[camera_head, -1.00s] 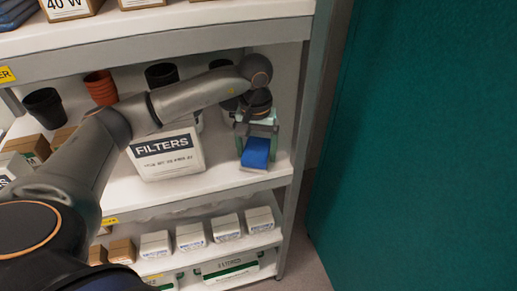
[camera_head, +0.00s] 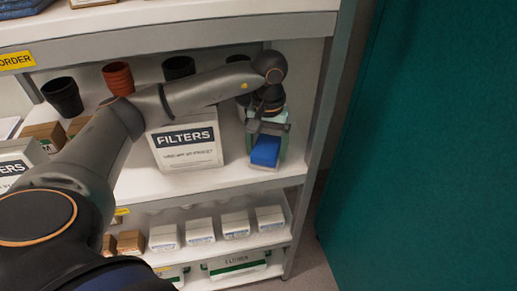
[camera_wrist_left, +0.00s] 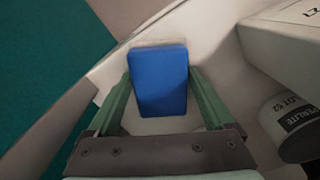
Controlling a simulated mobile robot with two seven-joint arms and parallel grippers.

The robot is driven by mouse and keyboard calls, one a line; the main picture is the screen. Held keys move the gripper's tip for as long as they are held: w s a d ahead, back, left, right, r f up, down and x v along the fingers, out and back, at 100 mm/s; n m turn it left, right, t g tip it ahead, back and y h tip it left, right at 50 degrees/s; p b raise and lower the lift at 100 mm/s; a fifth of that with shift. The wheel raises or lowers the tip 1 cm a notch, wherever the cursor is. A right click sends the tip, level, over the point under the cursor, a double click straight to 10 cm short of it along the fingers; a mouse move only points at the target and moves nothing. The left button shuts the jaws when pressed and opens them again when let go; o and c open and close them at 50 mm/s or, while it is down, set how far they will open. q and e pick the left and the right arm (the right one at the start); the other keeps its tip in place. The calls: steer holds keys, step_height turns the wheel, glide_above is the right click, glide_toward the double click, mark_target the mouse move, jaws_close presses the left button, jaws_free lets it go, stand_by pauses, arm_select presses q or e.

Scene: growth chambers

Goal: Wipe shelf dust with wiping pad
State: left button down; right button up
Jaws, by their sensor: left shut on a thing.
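The blue wiping pad (camera_head: 265,151) is at the right end of the middle shelf (camera_head: 225,184), close to its front edge. It also shows in the left wrist view (camera_wrist_left: 160,80), between the two green fingers. My left gripper (camera_head: 268,136) is shut on the pad and points down. The pad is over the white shelf board (camera_wrist_left: 150,125); I cannot tell whether it touches the board. No dust can be made out in these views. My right gripper is not in view.
A white FILTERS box (camera_head: 187,152) stands left of the pad. A PERLITE container (camera_wrist_left: 292,120) stands near the gripper. Dark and orange pots (camera_head: 118,78) are behind my arm. A shelf post (camera_head: 318,125) is close on the right, with a teal panel (camera_head: 430,150) beyond.

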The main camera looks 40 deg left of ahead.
arm_select(q)
steer(key=shift+w+d+f, duration=0.15)
steer(key=shift+w+d, duration=0.15)
steer(key=shift+d, duration=0.25)
steer(key=shift+w+r+p, duration=0.2)
steer(key=shift+r+p, duration=0.25)
steer(key=shift+r, duration=0.15)
steer(key=shift+a+r+p, duration=0.15)
steer(key=shift+r+p, duration=1.3)
steer(key=shift+r, duration=1.05)
